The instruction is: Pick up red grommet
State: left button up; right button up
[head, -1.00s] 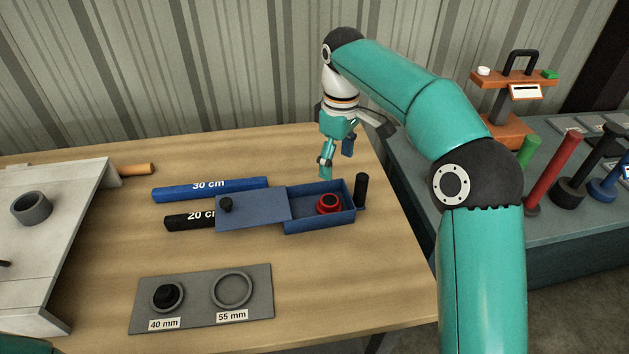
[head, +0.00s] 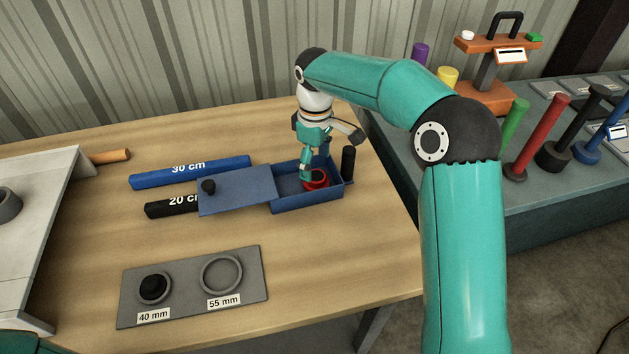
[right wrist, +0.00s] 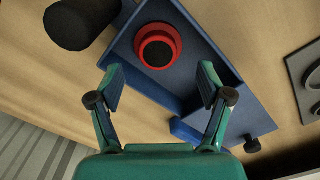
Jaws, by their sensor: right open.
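The red grommet (head: 317,180) lies inside the blue box (head: 308,203), in its uncovered right part. In the right wrist view the grommet (right wrist: 158,47) is a red stepped ring with a dark centre, just beyond the fingertips. My right gripper (head: 312,176) points down over the box, partly in front of the grommet. In the right wrist view my right gripper (right wrist: 162,90) is open, fingers apart, with nothing between them. I cannot tell its exact height above the box floor. My left gripper is not in view.
The blue lid (head: 237,190) with a black knob is slid to the left. A black cylinder (head: 348,161) stands close at the box's right end. Blue (head: 190,171) and black (head: 170,206) bars lie left. A grey gauge plate (head: 193,300) lies in front. Table between is clear.

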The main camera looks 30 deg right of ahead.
aim_at(316, 175)
jog(key=shift+d+f+p, duration=0.1)
jog(key=shift+f+p, duration=0.25)
jog(key=shift+f, duration=2.25)
jog(key=c, duration=0.7)
